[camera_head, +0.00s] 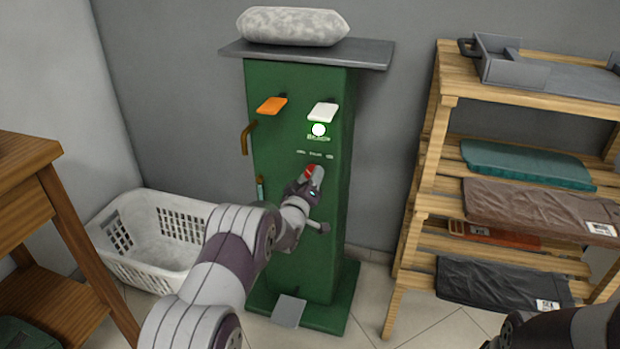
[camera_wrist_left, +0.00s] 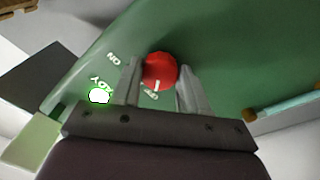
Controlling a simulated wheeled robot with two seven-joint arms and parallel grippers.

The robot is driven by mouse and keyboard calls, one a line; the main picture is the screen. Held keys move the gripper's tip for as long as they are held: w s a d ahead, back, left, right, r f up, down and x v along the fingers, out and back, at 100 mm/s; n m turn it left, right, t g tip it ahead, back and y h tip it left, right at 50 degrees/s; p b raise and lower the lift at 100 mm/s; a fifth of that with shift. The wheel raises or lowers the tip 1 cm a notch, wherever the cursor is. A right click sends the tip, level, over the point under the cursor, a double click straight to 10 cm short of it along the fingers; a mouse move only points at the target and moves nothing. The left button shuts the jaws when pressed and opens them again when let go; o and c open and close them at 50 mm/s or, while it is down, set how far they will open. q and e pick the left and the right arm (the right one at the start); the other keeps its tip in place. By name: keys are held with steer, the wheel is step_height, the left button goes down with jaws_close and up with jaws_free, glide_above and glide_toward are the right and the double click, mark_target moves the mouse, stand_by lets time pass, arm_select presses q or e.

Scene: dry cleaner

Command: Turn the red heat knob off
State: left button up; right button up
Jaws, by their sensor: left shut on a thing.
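The red heat knob (camera_head: 310,169) is on the front of the green press cabinet (camera_head: 285,225), mostly hidden by my left gripper (camera_head: 308,181) in the head view. In the left wrist view the red knob (camera_wrist_left: 159,70) sits between the two fingers of my left gripper (camera_wrist_left: 160,85), which is shut on it. A white mark on the knob points toward the wrist in that view, near a small label. Another label lies to its left; the lettering is hard to read.
A lit lamp (camera_head: 319,130) with a green label is above the knob. An orange paddle (camera_head: 272,105) and a white paddle (camera_head: 322,112) stick out higher up. A white basket (camera_head: 150,270) stands left, a wooden shelf (camera_head: 447,90) right. A grey pedal (camera_head: 288,311) is below.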

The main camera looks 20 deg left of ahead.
arm_select(q)
steer(key=shift+f+n, duration=0.1)
steer(key=shift+n, duration=0.4)
steer(key=o, duration=1.1)
steer(key=shift+c, duration=0.2)
steer(key=s+p, duration=0.4)
steer(key=s, duration=0.8)
steer(key=shift+s+a+f, duration=0.2)
steer(key=shift+s+f, duration=0.15)
steer(key=shift+f, duration=0.1)
